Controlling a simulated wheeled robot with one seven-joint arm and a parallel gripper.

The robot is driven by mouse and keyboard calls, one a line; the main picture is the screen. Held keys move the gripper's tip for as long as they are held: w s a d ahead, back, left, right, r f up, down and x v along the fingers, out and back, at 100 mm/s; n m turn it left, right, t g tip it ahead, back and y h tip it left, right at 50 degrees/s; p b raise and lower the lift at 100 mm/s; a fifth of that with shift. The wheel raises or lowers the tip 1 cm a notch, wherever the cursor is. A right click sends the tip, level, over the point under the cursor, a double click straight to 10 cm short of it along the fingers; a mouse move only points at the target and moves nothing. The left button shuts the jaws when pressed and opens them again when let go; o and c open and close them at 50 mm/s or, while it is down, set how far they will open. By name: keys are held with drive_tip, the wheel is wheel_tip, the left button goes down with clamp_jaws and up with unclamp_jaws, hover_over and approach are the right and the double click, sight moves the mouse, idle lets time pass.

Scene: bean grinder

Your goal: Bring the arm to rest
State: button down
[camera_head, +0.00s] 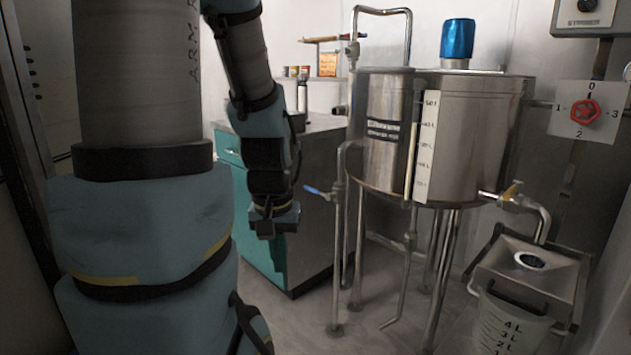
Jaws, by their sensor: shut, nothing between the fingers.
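My arm fills the left of the head view, with light-blue covers and grey links. Its forearm hangs down, and my gripper (277,228) is at its lower end, pointing down. The gripper is shut with nothing in it. It hangs in front of the teal cabinet (258,215) and touches nothing that I can see. Its fingertips are small and dark in this view.
A steel tank (480,140) on legs, with a blue motor cap (458,40), stands right of my gripper. A blue-handled valve (318,192) is close on that side. A graduated bucket (510,320) is at the lower right. A red knob (585,111) is on the wall.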

wheel_tip(320, 180, up, 24)
drive_tip(key=p, duration=2.2)
drive_tip(key=shift+r, duration=0.25)
